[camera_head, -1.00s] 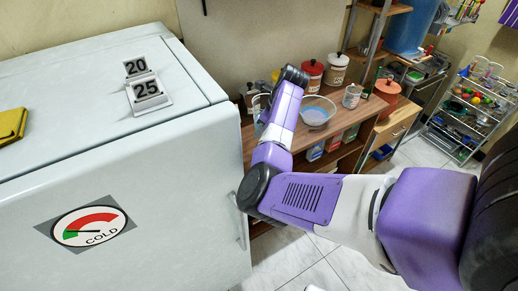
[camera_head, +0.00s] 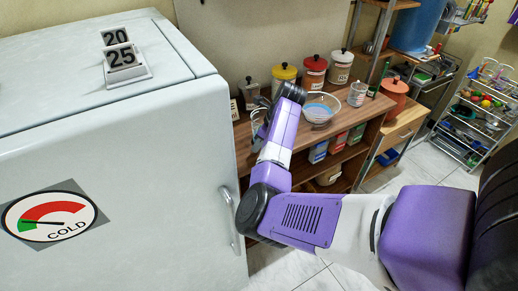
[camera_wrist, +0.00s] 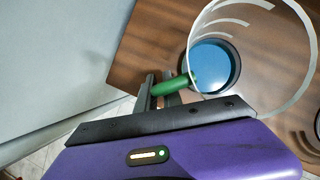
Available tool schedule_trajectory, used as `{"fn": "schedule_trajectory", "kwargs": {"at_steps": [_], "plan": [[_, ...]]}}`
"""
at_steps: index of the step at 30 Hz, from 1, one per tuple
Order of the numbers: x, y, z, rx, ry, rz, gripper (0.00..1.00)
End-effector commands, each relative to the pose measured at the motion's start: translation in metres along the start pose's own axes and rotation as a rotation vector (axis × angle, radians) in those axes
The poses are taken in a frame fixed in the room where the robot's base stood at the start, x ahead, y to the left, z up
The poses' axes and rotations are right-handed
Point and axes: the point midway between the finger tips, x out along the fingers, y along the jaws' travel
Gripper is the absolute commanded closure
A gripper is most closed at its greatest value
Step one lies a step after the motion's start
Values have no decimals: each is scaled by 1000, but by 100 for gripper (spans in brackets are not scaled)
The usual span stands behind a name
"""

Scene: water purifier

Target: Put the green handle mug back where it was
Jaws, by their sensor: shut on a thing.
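The mug (camera_wrist: 214,66) shows in the wrist view from above, with a dark rim and blue inside. Its green handle (camera_wrist: 176,87) points left, toward my gripper. My gripper (camera_wrist: 161,88) is shut on that handle, its two dark fingers on either side of it. The mug is over the wooden top; I cannot tell whether it touches it. In the head view my wrist largely hides the fingers and the mug.
A clear bowl (camera_head: 320,109) stands on the wooden shelf unit (camera_head: 352,125), its rim beside the mug in the wrist view. Yellow (camera_head: 285,74), red (camera_head: 314,72) and white (camera_head: 341,67) canisters stand behind. The white fridge (camera_head: 110,130) is close on the left.

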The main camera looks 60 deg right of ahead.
Motion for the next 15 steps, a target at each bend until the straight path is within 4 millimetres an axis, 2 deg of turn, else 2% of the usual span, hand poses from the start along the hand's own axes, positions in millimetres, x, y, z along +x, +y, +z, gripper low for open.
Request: {"fn": "schedule_trajectory", "kwargs": {"at_steps": [11, 12, 15], "plan": [[2, 0, -1, 0, -1, -1, 100], [2, 0, -1, 1, 0, 0, 84], [2, 0, -1, 1, 0, 0, 68]]}}
